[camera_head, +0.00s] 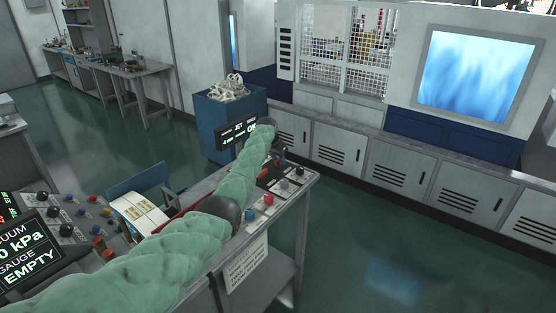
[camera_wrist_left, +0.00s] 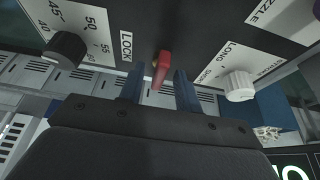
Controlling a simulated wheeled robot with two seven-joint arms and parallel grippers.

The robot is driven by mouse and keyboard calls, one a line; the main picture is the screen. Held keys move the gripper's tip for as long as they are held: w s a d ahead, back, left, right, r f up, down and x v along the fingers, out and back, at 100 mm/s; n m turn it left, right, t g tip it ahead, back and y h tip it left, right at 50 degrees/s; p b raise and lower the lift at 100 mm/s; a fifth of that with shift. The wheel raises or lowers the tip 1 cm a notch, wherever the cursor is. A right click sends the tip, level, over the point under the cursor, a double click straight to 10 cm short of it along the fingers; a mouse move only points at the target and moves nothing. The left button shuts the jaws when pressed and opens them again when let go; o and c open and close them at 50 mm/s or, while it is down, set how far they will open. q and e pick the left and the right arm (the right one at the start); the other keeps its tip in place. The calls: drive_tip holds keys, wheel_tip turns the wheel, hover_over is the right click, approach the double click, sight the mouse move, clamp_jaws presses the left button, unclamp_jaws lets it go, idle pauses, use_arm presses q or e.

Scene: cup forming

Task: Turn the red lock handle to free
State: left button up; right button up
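The red lock handle (camera_wrist_left: 161,70) stands out from a dark panel beside the white LOCK label (camera_wrist_left: 126,46) in the left wrist view. My left gripper (camera_wrist_left: 158,84) is open, with one finger on each side of the handle. A gap shows on the left side and a narrower one on the right; I see no clear grip. I cannot make out the lock handle there. My right gripper is not in view.
A black knob (camera_wrist_left: 66,50) and a white knob (camera_wrist_left: 238,85) flank the handle. On the console, a red button (camera_head: 268,199) and a blue knob (camera_head: 250,215) lie near the arm. A display (camera_head: 237,132) and a blue bin (camera_head: 212,110) stand behind. Open floor lies right.

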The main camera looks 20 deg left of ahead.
use_arm(q)
clamp_jaws()
